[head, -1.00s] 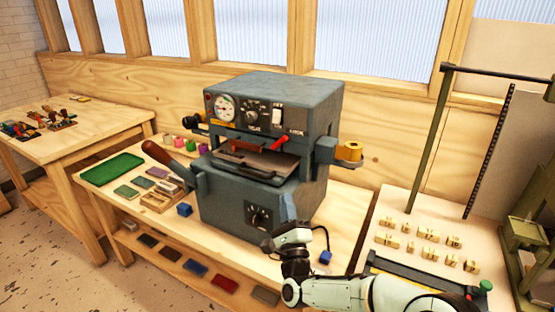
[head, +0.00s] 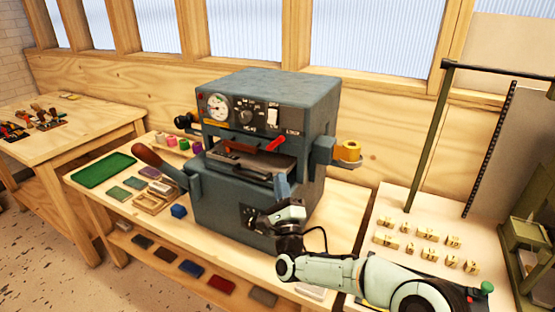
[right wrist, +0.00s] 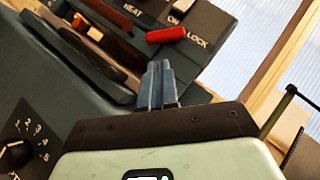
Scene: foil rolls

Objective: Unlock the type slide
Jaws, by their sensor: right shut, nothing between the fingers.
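The grey-blue foil press (head: 228,212) stands on the wooden table. The dark type slide (head: 238,166) sits in its front opening, and its edge shows in the right wrist view (right wrist: 100,42). A red lever (head: 276,143) sticks out at the right above the slide; in the right wrist view the red handle (right wrist: 166,34) lies by the word LOCK. My right gripper (head: 282,184) is shut and empty, in front of the press and below the red lever, apart from it in the picture. Its fingertips (right wrist: 160,68) point toward the lever. My left gripper is not in view.
A long brown-handled lever (head: 158,162) rises left of the press. A yellow foil roll (head: 351,149) sits on its right side. A green tray (head: 103,170) and small blocks lie left; several brass type pieces (head: 430,254) lie on the right table.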

